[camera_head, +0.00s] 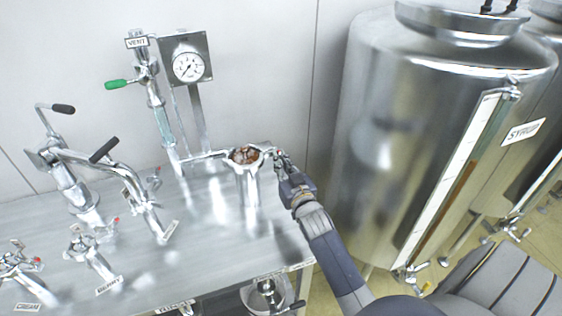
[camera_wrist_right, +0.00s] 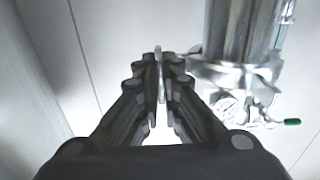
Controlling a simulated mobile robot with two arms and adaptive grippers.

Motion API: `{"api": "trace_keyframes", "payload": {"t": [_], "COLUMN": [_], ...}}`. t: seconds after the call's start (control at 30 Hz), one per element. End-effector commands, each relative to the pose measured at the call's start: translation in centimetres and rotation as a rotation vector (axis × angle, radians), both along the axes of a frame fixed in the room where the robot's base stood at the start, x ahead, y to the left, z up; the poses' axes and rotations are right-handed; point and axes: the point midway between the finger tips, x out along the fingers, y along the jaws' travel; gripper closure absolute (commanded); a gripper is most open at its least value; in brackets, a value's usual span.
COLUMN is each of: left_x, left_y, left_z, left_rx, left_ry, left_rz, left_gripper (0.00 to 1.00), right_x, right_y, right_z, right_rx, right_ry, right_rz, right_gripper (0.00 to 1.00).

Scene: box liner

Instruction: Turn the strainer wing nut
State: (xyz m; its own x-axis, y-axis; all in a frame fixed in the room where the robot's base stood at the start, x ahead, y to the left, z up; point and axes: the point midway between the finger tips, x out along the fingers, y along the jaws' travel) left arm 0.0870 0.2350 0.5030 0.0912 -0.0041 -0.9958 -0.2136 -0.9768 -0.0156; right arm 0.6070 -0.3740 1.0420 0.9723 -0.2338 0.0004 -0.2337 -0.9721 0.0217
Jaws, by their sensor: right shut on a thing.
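The strainer (camera_head: 248,185) is an upright steel cylinder on the steel table, with brown matter showing in its top. The wing nut is at its right rim, small and mostly hidden by my right gripper (camera_head: 279,158). In the right wrist view, my right gripper (camera_wrist_right: 160,68) has its fingers closed on a thin metal piece (camera_wrist_right: 158,52), which looks like a wing of the nut. The strainer's steel body (camera_wrist_right: 236,32) stands to the right of the fingers in that view. My left gripper is not in view.
A pressure gauge (camera_head: 188,67) stands behind the strainer, beside a vent pipe with a green handle (camera_head: 117,85). Valves with black handles (camera_head: 104,150) are at the left. A large syrup tank (camera_head: 400,130) stands close to the right of my right arm. Bare tabletop (camera_head: 205,240) lies in front.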

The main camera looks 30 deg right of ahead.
Motion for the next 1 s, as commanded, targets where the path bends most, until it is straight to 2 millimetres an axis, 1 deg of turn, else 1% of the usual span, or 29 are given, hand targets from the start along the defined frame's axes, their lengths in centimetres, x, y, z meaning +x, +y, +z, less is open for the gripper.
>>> {"api": "trace_keyframes", "payload": {"t": [0.3,0.73,0.77,0.8,0.83,1.0], "left_x": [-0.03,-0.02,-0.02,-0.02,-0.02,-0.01], "left_y": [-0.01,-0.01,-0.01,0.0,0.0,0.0], "left_z": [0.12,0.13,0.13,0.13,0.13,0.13], "left_rx": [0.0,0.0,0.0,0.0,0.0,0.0], "left_ry": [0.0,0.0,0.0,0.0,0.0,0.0], "left_rz": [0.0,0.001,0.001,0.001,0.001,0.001], "left_gripper": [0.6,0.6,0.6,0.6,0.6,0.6], "right_x": [0.0,0.0,0.0,0.0,0.0,0.0], "right_y": [0.01,0.0,0.01,0.01,0.01,0.0], "right_z": [-0.02,-0.03,-0.03,-0.03,-0.03,-0.01], "right_rx": [-0.077,-0.081,-0.081,-0.081,-0.081,-0.081], "right_ry": [0.018,0.021,0.021,0.021,0.021,0.019], "right_rz": [0.0,0.0,0.0,0.0,0.0,0.0], "right_gripper": [1.0,1.0,0.88,0.78,0.74,0.74]}}
